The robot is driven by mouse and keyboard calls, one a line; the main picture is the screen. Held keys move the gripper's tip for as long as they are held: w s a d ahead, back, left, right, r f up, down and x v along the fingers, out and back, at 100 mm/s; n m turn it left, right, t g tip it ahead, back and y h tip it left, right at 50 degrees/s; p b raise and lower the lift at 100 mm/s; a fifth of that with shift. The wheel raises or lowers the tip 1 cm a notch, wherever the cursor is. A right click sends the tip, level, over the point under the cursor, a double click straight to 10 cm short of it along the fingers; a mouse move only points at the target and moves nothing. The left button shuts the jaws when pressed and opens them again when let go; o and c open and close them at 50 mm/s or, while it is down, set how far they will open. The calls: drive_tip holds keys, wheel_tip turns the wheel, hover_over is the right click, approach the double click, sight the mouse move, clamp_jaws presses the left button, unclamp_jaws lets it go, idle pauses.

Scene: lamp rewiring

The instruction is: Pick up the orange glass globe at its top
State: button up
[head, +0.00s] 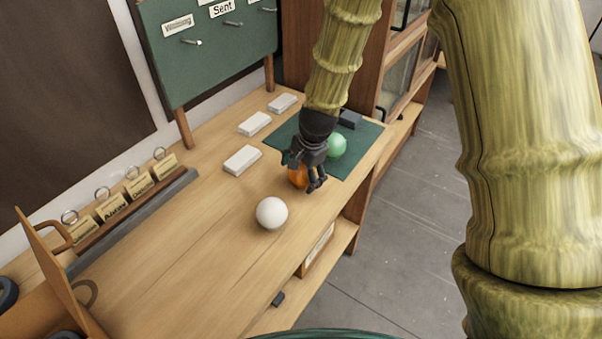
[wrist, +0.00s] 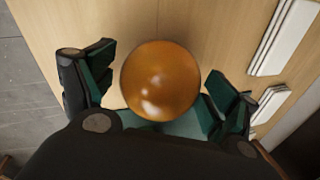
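The orange glass globe (head: 297,177) stands on the wooden bench near the front edge of the green mat, partly hidden behind my gripper (head: 305,183) in the head view. In the wrist view the globe (wrist: 160,82) sits between the two fingers of my gripper (wrist: 160,92). The fingers are spread, with a visible gap on the left side and a narrower one on the right. I cannot tell how high the fingertips are against the globe's top.
A white globe (head: 271,213) sits nearer on the bench (head: 190,262). A green globe (head: 336,146) and a dark block (head: 350,119) are on the green mat (head: 362,141). Several white blocks (head: 242,160) line the left. A green board (head: 208,58) stands behind. The bench's right edge is close.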

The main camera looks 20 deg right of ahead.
drive_tip(key=c, duration=0.7)
drive_tip(key=shift+c, duration=0.2)
